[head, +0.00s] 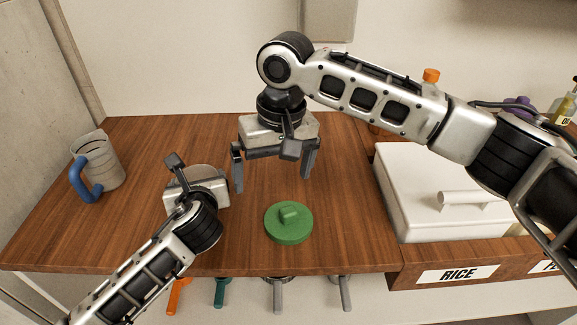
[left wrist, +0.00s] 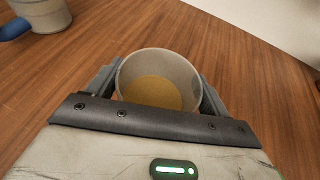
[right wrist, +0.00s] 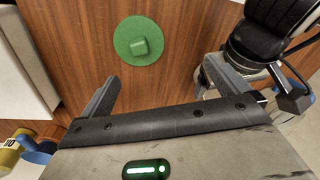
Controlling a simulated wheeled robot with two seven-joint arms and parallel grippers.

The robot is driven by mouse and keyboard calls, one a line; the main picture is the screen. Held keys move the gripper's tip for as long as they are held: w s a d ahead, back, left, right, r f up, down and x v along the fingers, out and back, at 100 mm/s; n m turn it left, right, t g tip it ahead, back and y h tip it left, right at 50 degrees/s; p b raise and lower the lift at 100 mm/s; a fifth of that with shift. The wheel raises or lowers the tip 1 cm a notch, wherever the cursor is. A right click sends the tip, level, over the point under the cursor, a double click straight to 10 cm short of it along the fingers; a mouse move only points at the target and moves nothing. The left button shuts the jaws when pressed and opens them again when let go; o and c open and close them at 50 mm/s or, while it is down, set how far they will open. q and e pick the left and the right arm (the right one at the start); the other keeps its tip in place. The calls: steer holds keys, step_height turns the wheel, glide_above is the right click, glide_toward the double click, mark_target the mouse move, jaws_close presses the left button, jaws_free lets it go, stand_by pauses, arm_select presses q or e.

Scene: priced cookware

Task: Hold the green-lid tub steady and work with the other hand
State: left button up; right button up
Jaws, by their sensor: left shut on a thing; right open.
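The tub (left wrist: 158,62) stands uncovered on the table, with a tan filling inside. My left gripper (head: 205,180) is shut around it, one finger on each side in the left wrist view (left wrist: 158,92). In the head view the gripper mostly hides the tub. The round green lid (head: 289,226) with its raised grip lies flat on the table, right of the tub and apart from it. It also shows in the right wrist view (right wrist: 126,50). My right gripper (head: 273,176) is open and empty, pointing down above the table behind the lid.
A grey jug with a blue handle (head: 110,164) stands at the left. A white lidded box (head: 420,180) is at the right, above a RICE label (head: 458,274). Several coloured handles (head: 219,291) hang below the front edge. Table around the lid is clear.

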mark_target(289, 210)
steer(key=d, duration=0.1)
steer(key=h, duration=0.1)
steer(key=d+f, duration=0.1)
steer(key=shift+w+d, duration=0.25)
steer(key=shift+d, duration=0.05)
step_height(289, 210, down, 11)
steer(key=c, duration=0.7)
steer(key=shift+r, duration=0.2)
steer(key=shift+r, duration=3.35)
